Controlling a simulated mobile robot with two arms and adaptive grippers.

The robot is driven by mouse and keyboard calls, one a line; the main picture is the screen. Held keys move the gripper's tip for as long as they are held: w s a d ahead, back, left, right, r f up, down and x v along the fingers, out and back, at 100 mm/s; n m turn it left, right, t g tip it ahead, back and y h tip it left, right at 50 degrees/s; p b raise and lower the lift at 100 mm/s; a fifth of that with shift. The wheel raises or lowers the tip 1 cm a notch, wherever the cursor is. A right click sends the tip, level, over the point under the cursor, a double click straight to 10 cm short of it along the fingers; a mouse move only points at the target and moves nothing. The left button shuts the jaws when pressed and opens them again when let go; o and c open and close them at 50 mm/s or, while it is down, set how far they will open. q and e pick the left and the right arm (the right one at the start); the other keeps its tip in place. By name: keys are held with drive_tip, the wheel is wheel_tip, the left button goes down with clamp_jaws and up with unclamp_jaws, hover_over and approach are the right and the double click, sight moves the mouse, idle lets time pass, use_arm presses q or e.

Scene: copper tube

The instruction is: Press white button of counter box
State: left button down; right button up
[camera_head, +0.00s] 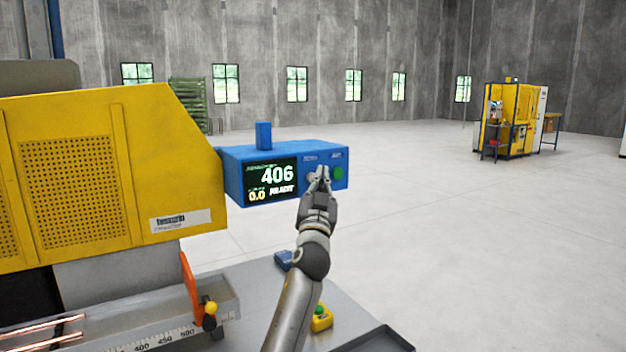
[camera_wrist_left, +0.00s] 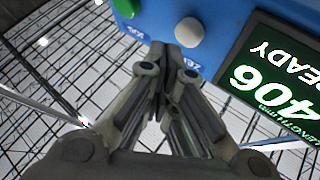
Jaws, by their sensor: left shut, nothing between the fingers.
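The blue counter box (camera_head: 232,180) has a lit display reading 406 and READY. Its white button (camera_wrist_left: 189,32) shows clear in the left wrist view, between the display and the green button (camera_wrist_left: 126,6). The green button also shows in the head view (camera_head: 338,173). My left gripper (camera_head: 321,171) is shut and empty in front of the box's button side. In the left wrist view its fingertips (camera_wrist_left: 160,52) overlap the label near the white button, slightly to its left. I cannot tell whether they touch the box. My right gripper is not in view.
A yellow machine (camera_head: 175,130) stands left of the box. Below are a grey table (camera_head: 255,310), an orange lever (camera_head: 190,285), copper tubes (camera_head: 40,333) and a small yellow button box (camera_head: 320,320). Open floor (camera_head: 430,210) lies to the right.

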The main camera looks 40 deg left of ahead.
use_arm(q)
drive_tip(key=shift+a, duration=0.1)
idle(0.3)
drive_tip(key=shift+w+a, duration=0.15)
drive_tip(key=shift+a, duration=0.15)
idle(0.4)
drive_tip(key=shift+w+a+b, duration=0.15)
drive_tip(key=shift+a+b, duration=0.25)
drive_tip(key=shift+a, duration=0.1)
idle(0.3)
idle(0.3)
drive_tip(key=shift+s+d, duration=0.35)
drive_tip(key=shift+d, duration=0.5)
